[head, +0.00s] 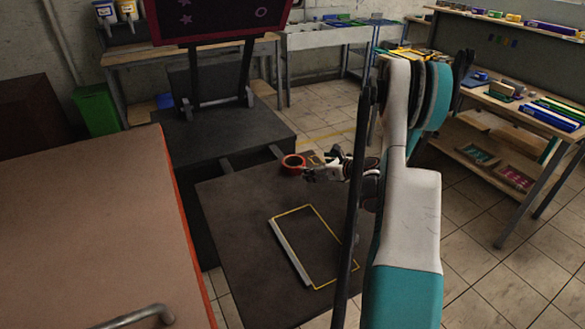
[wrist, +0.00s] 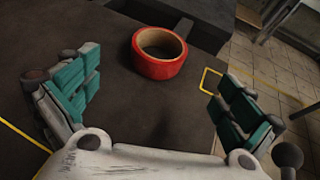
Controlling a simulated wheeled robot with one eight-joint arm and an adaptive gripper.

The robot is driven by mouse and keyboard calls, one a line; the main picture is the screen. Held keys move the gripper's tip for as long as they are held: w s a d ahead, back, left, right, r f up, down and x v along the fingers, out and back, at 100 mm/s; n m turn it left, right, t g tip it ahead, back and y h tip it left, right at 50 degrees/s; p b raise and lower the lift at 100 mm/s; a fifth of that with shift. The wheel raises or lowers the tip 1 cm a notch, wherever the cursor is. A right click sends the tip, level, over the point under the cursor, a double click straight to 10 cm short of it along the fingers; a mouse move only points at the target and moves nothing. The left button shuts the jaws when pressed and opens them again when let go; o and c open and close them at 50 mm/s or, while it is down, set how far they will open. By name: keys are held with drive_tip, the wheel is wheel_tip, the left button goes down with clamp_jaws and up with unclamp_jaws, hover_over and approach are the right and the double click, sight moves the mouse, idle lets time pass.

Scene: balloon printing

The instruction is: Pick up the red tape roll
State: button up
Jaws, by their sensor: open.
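The red tape roll (head: 291,164) lies flat on the dark tabletop (head: 237,207) near its far edge. In the wrist view the red tape roll (wrist: 158,64) shows its tan inner ring and sits ahead of my gripper, between the lines of the two fingers. My gripper (head: 327,168) is just right of the roll in the head view. In the wrist view my gripper (wrist: 160,93) has its teal-padded fingers spread wide with nothing between them. The fingers appear apart from the roll.
A yellow-outlined rectangle with a pale bar (head: 290,252) lies on the near part of the tabletop. A dark stand with a screen (head: 215,20) rises behind. A brown cabinet (head: 95,230) is at left. Shelves with coloured items (head: 515,100) stand at right.

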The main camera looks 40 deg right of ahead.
drive_tip(key=b, duration=0.3)
approach(287, 161)
drive_tip(key=x, duration=0.4)
drive_tip(key=shift+a, duration=0.1)
drive_tip(key=c, duration=1.2)
